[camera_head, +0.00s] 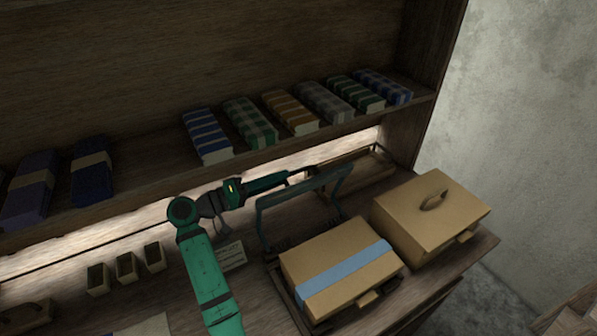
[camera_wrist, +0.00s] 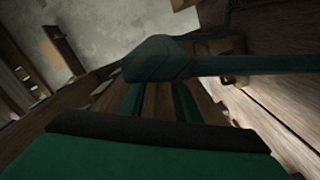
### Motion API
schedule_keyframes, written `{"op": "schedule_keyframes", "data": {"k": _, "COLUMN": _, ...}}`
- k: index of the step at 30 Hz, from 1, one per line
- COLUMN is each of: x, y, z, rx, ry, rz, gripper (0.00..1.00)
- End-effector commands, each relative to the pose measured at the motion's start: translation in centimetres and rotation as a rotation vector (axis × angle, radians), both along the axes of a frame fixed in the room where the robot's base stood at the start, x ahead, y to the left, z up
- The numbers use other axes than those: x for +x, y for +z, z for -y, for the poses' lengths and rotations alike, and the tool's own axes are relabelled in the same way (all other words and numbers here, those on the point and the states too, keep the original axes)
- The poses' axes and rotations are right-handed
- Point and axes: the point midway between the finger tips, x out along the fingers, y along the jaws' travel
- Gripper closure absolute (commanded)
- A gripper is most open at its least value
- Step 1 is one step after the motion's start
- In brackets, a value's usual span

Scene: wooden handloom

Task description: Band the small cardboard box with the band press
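A small cardboard box (camera_head: 322,254) sits level in the base of the band press (camera_head: 283,298), with a light blue band (camera_head: 345,268) across its top. The press's green lever frame (camera_head: 263,222) stands raised behind the box, clear of its top. My gripper (camera_head: 312,170) is at the frame's top bar, above and behind the box. In the wrist view, the two fingers of my gripper (camera_wrist: 158,100) show a gap between them, and a dark green bar (camera_wrist: 255,65) crosses their far ends. Their tips are hidden, so I cannot tell whether they grip the bar.
A larger cardboard box (camera_head: 430,215) with a handle on its lid stands right of the press. A wooden tray (camera_head: 350,172) lies behind.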

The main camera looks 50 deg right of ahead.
Motion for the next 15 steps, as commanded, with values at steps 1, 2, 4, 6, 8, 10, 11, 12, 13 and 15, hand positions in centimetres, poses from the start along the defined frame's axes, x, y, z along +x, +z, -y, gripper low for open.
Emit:
{"op": "schedule_keyframes", "data": {"k": 1, "x": -0.4, "y": 0.0, "z": 1.0, "rx": 0.001, "ry": -0.002, "rz": 0.000, "gripper": 0.70}}
{"op": "schedule_keyframes", "data": {"k": 2, "x": -0.5, "y": 0.0, "z": 1.5, "rx": 0.001, "ry": -0.002, "rz": 0.000, "gripper": 0.70}}
{"op": "schedule_keyframes", "data": {"k": 4, "x": -0.9, "y": 0.0, "z": 2.7, "rx": 0.001, "ry": -0.002, "rz": 0.000, "gripper": 0.70}}
{"op": "schedule_keyframes", "data": {"k": 6, "x": -1.3, "y": 0.0, "z": 3.8, "rx": 0.002, "ry": -0.001, "rz": 0.001, "gripper": 0.70}}
{"op": "schedule_keyframes", "data": {"k": 8, "x": -1.5, "y": 0.0, "z": 4.6, "rx": 0.000, "ry": -0.001, "rz": 0.000, "gripper": 0.70}}
{"op": "schedule_keyframes", "data": {"k": 10, "x": -1.7, "y": 0.0, "z": 5.4, "rx": 0.001, "ry": 0.000, "rz": 0.000, "gripper": 0.70}}
{"op": "schedule_keyframes", "data": {"k": 11, "x": -1.8, "y": 0.0, "z": 5.6, "rx": 0.002, "ry": 0.001, "rz": 0.001, "gripper": 0.70}}
{"op": "schedule_keyframes", "data": {"k": 12, "x": -1.9, "y": 0.0, "z": 5.9, "rx": 0.001, "ry": 0.002, "rz": 0.000, "gripper": 0.70}}
{"op": "schedule_keyframes", "data": {"k": 13, "x": -1.9, "y": 0.0, "z": 6.2, "rx": 0.001, "ry": 0.002, "rz": 0.000, "gripper": 0.70}}
{"op": "schedule_keyframes", "data": {"k": 15, "x": -2.0, "y": 0.0, "z": 6.5, "rx": 0.000, "ry": 0.003, "rz": 0.001, "gripper": 0.70}}
